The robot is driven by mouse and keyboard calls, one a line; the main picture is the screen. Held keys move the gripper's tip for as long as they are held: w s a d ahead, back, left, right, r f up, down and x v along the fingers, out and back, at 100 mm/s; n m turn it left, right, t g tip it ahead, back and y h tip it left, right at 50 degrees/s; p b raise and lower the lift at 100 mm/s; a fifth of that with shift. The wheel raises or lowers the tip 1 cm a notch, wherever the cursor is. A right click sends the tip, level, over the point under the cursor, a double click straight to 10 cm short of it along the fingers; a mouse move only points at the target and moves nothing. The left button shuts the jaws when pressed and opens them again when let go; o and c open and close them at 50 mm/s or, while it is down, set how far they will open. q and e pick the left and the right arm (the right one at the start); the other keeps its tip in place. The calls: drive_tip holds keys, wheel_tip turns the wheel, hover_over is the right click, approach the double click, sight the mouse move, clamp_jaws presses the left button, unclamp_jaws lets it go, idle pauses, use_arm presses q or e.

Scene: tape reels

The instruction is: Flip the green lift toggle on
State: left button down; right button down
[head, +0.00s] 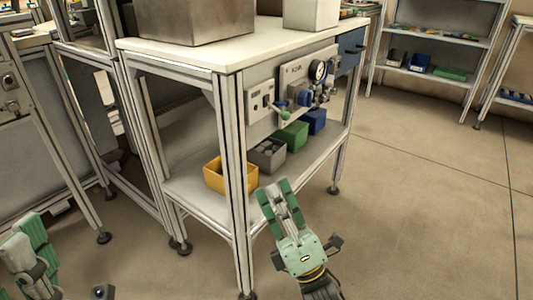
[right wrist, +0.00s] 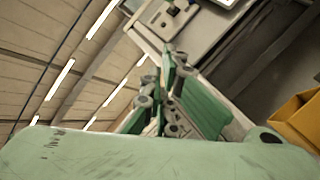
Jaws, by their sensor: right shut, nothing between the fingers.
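The green lift toggle (head: 284,115) is a small green-tipped lever on the grey control panel on the bench's side in the head view. Its exact position is too small to tell. My right gripper (head: 276,191) is shut and empty, in front of the bench, below the toggle and apart from it. In the right wrist view my right gripper (right wrist: 168,62) points up toward part of a panel (right wrist: 170,16); I cannot make out the toggle there. My left gripper (head: 32,243) shows only partly at the lower left, and its fingers are unclear.
The panel also carries a gauge (head: 318,69) and a blue knob (head: 305,98). On the lower shelf stand a yellow bin (head: 214,180), a grey bin (head: 267,155), a green bin (head: 291,135) and a blue bin (head: 316,121). A bench leg (head: 233,170) stands close left. The floor at right is clear.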

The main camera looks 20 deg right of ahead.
sight(279, 111)
drive_tip(key=shift+w+r, duration=0.1)
drive_tip(key=w+d+r+b, duration=0.1)
drive_tip(key=w+r, duration=0.6)
drive_tip(key=r, duration=0.2)
drive_tip(key=shift+b, duration=0.4)
idle(0.4)
drive_tip(key=shift+d+g+p, duration=0.1)
drive_tip(key=shift+g+p, duration=0.3)
drive_tip(key=shift+p, duration=0.45)
drive_tip(key=shift+r+n+p, duration=0.15)
drive_tip(key=shift+n+p, duration=0.15)
drive_tip(key=shift+p, duration=0.15)
